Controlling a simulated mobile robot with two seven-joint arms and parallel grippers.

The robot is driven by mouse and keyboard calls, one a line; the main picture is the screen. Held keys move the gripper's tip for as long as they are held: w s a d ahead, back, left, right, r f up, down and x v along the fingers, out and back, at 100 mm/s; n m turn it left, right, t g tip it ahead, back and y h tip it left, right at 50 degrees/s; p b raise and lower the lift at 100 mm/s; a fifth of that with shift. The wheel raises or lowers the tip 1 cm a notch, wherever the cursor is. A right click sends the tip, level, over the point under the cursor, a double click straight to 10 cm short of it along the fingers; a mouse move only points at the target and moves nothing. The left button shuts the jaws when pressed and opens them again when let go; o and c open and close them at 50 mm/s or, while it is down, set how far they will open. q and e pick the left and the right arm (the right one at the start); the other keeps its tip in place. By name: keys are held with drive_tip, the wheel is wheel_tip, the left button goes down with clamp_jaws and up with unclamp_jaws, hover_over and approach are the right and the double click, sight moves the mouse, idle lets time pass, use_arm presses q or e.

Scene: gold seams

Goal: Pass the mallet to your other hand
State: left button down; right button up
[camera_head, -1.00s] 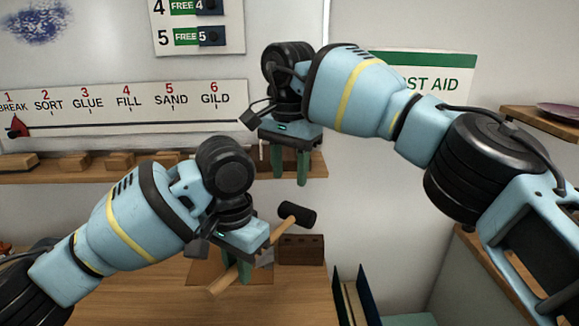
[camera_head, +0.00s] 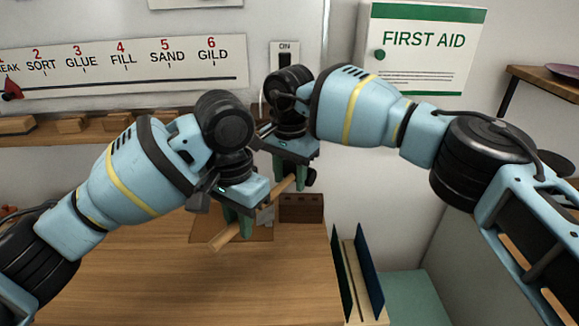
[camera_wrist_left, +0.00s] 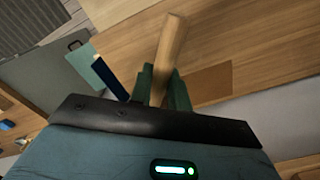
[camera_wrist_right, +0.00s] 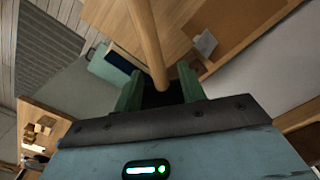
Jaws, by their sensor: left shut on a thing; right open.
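The mallet has a pale wooden handle (camera_head: 224,240) and a dark head (camera_head: 309,177), mostly hidden behind my right gripper in the head view. My left gripper (camera_head: 240,225) is shut on the handle, with the butt end sticking out toward the lower left. The handle also shows between its fingers in the left wrist view (camera_wrist_left: 170,50). My right gripper (camera_head: 288,182) is open at the handle near the head. In the right wrist view the handle (camera_wrist_right: 146,40) runs between its green fingers; I cannot tell whether they touch it.
The wooden bench (camera_head: 150,280) is mostly clear below the arms. A brown block with holes (camera_head: 301,208) stands behind the mallet. Upright dark blue panels (camera_head: 370,275) are at the bench's right end. A shelf with wooden blocks (camera_head: 73,124) and a first aid cabinet (camera_head: 425,60) are behind.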

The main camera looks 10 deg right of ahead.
drive_tip(key=shift+c, duration=0.4)
clamp_jaws()
use_arm(q)
drive_tip(key=c, duration=1.3)
unclamp_jaws()
drive_tip(key=shift+o, duration=0.2)
wheel_tip(320, 180, up, 12)
